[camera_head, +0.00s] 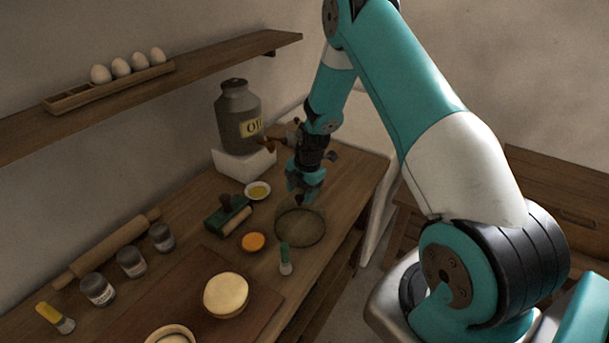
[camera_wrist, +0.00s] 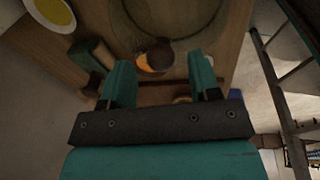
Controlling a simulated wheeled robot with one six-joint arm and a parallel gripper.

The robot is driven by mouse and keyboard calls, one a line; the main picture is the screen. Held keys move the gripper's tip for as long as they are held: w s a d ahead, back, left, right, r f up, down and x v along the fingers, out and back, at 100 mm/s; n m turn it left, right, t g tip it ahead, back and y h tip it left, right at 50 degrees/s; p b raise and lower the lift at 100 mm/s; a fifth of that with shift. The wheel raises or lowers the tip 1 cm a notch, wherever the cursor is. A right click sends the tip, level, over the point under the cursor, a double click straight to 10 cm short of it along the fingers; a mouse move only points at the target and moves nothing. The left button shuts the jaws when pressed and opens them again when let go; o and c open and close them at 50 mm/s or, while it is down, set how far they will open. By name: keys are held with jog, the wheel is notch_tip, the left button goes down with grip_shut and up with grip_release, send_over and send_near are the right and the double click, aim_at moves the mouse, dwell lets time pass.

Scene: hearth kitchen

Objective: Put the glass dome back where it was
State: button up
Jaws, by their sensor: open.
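The glass dome (camera_head: 300,228) is a clear, faintly outlined round cover standing on the wooden counter near its right edge. Its curved outline (camera_wrist: 208,22) also shows at the top of the wrist view. My gripper (camera_head: 305,190) is right above the dome, pointing down, with its fingers apart and empty. In the wrist view, a dark round knob (camera_wrist: 160,50) appears between my two open fingertips (camera_wrist: 161,75). I cannot tell whether the fingers touch it. An orange round piece (camera_head: 253,242) lies on the counter left of the dome.
A grey oil jar (camera_head: 238,115) stands on a white block behind my gripper. Near the dome are a small dish of yellow oil (camera_head: 257,190), a green-and-wood tool (camera_head: 228,214) and a green-capped shaker (camera_head: 285,258). A board (camera_head: 180,290) with dough (camera_head: 226,294) lies in front.

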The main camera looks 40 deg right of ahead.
notch_tip(320, 180, up, 10)
jog(key=s+b, duration=0.1)
jog(key=b, duration=0.2)
jog(key=s+a+r+m+y, duration=0.1)
jog(key=s+a+r+m, duration=0.5)
jog(key=a+r, duration=0.55)
jog(key=s+a+r+m+y, duration=0.1)
jog(key=s+a+m, duration=0.3)
jog(key=s, duration=0.6)
jog(key=s+a+r+m+g, duration=0.1)
jog(key=s+a+r+m, duration=0.2)
jog(key=s+a, duration=0.6)
jog(key=shift+s+r+m+y, duration=0.4)
jog(key=shift+s+r, duration=0.1)
jog(key=shift+s, duration=0.45)
